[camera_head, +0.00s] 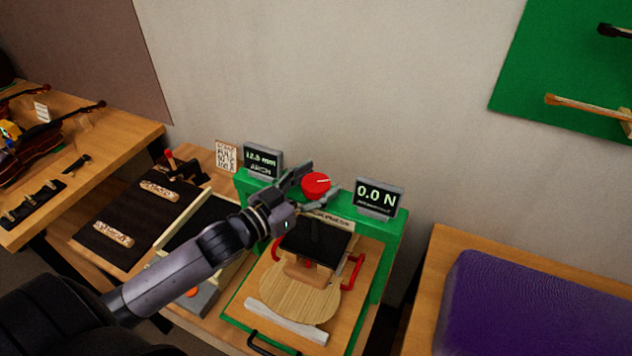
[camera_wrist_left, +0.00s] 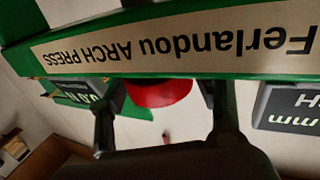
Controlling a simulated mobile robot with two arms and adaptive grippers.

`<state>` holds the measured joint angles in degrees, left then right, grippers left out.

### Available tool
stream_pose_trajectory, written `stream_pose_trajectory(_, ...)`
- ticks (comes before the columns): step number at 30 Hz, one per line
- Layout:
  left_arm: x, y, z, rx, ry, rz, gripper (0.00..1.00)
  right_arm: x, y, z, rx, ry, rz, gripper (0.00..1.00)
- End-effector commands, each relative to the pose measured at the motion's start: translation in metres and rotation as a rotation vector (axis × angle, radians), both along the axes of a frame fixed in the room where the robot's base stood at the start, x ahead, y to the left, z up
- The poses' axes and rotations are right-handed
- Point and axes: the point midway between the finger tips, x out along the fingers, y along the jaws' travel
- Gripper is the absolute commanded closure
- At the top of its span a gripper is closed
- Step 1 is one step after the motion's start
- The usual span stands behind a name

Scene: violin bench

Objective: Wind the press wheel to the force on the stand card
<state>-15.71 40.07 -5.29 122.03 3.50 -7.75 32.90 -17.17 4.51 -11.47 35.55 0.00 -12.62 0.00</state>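The red press wheel (camera_head: 316,184) sits on top of the green arch press (camera_head: 397,238), with a pale mark on its top. My left gripper (camera_head: 322,180) is open, with one finger on either side of the wheel. In the left wrist view the wheel (camera_wrist_left: 160,93) shows between the two spread fingers (camera_wrist_left: 165,112), with a gap on each side. The force display (camera_head: 378,197) reads 0.0 N. The arch display (camera_head: 262,160) reads about 12.3 mm. A white card (camera_head: 226,156) stands left of the press; its writing is too small to read. My right gripper is out of view.
A round wooden plate (camera_head: 300,292) lies under the press block, with red clamps (camera_head: 354,271) beside it. A bench with violins (camera_head: 75,128) is at left. A purple cushion (camera_head: 540,310) is at right. The wall behind the press is bare.

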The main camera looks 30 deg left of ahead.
Motion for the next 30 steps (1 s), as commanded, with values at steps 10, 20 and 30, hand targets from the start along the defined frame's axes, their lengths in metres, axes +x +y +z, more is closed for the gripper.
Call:
stream_pose_trajectory(10, 0.0, 0.0, 0.0, 0.001, 0.0, 0.001, 0.31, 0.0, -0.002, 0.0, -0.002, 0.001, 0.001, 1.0)
stream_pose_trajectory(20, -0.021, 0.007, -0.002, 0.0, 0.004, 0.001, 0.31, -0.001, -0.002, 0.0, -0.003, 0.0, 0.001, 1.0)
stream_pose_trajectory(30, -0.071, 0.025, -0.002, -0.001, 0.004, 0.001, 0.31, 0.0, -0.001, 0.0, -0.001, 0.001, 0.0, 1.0)
